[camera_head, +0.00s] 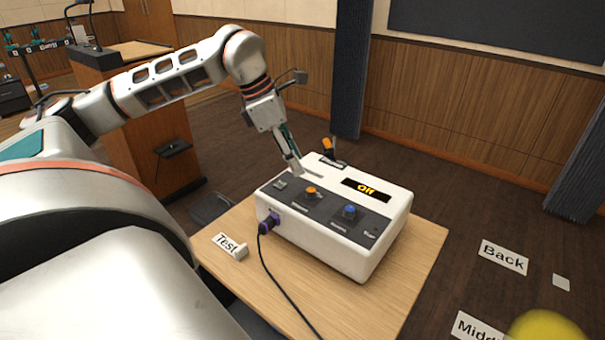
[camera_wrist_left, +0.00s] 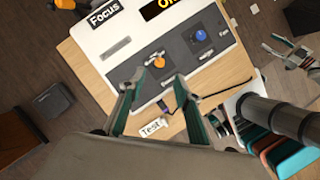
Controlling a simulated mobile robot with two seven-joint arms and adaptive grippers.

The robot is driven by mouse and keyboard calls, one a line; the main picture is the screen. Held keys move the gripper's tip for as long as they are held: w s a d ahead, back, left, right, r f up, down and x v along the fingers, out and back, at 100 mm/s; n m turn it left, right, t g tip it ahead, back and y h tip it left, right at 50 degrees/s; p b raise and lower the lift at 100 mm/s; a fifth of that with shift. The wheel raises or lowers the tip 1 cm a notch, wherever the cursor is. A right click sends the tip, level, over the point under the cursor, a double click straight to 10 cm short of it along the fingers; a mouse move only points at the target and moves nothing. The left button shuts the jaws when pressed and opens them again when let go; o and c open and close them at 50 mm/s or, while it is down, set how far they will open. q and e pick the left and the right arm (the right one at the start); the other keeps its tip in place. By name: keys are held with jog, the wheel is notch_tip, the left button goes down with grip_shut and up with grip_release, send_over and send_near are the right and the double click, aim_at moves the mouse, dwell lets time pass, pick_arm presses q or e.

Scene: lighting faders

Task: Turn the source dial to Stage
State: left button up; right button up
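A white control box (camera_head: 335,262) with a dark panel stands on a small wooden table. An orange dial (camera_head: 312,192) and a blue dial (camera_head: 349,211) sit on the panel; their small labels are unreadable, so I cannot tell which is the source dial. The display (camera_head: 366,190) reads "Off". My left gripper (camera_head: 296,167) hangs over the back left of the box. In the left wrist view the left gripper (camera_wrist_left: 154,88) has its fingers apart, with the orange dial (camera_wrist_left: 159,62) just beyond them. My right gripper (camera_wrist_left: 285,46) seems to show at the right there, its state unclear.
A purple plug (camera_head: 268,223) with a black cable is in the box's front. A "Test" card (camera_head: 228,243) lies on the wooden table (camera_head: 420,262). A "Focus" label (camera_wrist_left: 104,14) is on the box. "Back" (camera_head: 503,257) and "Middle" cards and a yellow round thing (camera_head: 545,328) are at the right.

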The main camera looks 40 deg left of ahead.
pick_arm(q)
jog(key=shift+v, duration=1.4)
